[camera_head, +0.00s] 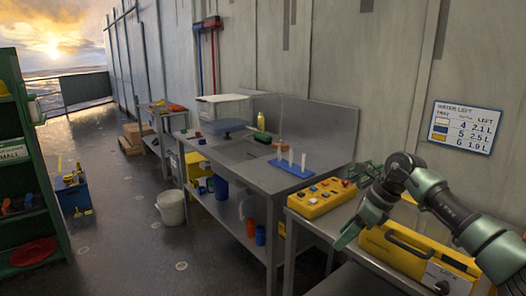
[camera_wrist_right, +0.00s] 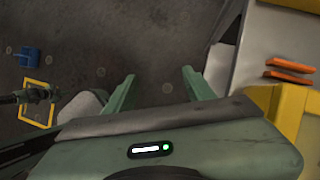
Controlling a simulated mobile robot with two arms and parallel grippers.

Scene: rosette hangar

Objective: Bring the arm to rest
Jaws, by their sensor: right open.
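My right arm comes in from the right in the head view. Its green gripper (camera_head: 350,236) points down and to the left, in front of the near bench and beside the yellow case (camera_head: 385,253). In the right wrist view the two green fingers (camera_wrist_right: 158,78) stand well apart. Only dark floor shows between them, and the gripper holds nothing. My left gripper cannot be made out in either view.
A yellow control box (camera_head: 322,198) with coloured buttons sits close left of my right gripper. The steel workbench (camera_head: 262,180) carries a blue rack (camera_head: 290,168) with white tubes. A white bucket (camera_head: 171,208) stands on the floor. The aisle left of the bench is mostly clear.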

